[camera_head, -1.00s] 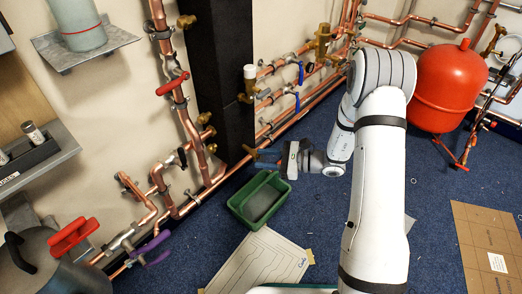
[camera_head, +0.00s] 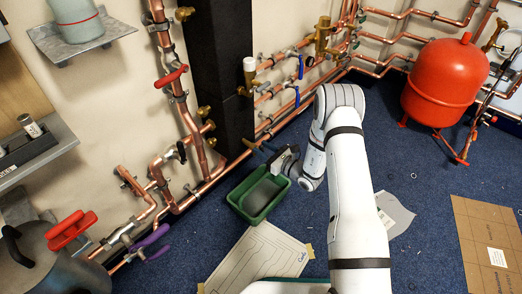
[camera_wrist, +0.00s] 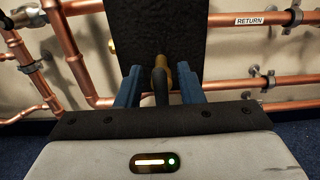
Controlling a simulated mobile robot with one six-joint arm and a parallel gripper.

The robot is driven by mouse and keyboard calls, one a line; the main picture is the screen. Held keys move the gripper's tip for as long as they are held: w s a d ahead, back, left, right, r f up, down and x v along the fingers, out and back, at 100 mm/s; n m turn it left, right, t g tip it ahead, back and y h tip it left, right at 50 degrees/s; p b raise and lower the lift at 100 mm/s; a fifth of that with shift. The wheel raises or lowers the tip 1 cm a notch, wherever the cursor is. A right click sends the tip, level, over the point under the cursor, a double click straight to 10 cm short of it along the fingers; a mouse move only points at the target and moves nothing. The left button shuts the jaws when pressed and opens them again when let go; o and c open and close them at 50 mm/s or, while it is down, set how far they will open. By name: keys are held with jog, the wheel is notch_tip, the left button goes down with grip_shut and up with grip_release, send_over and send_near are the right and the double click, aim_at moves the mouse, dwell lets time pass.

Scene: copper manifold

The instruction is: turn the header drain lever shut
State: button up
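The header drain valve (camera_wrist: 161,64) shows in the wrist view as a brass body with a short dark lever (camera_wrist: 160,88) in front of the black column. I take this dark lever to be the drain lever. My gripper (camera_wrist: 160,86) has its two blue fingers open, one on each side of the lever, with gaps visible. I cannot tell whether either finger touches it. In the head view my gripper (camera_head: 262,148) is low by the foot of the column, and its fingers hide most of the valve.
A green bin (camera_head: 237,211) stands on the floor just below my gripper. Copper pipes (camera_head: 290,108) run along the wall close by. A red tank (camera_head: 442,82) stands at the right. Purple (camera_head: 150,238) and red (camera_head: 170,77) handles are at the left.

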jog(key=shift+w+a, duration=0.35)
jog(key=shift+a, duration=0.05)
jog(key=shift+c, duration=0.2)
grip_shut()
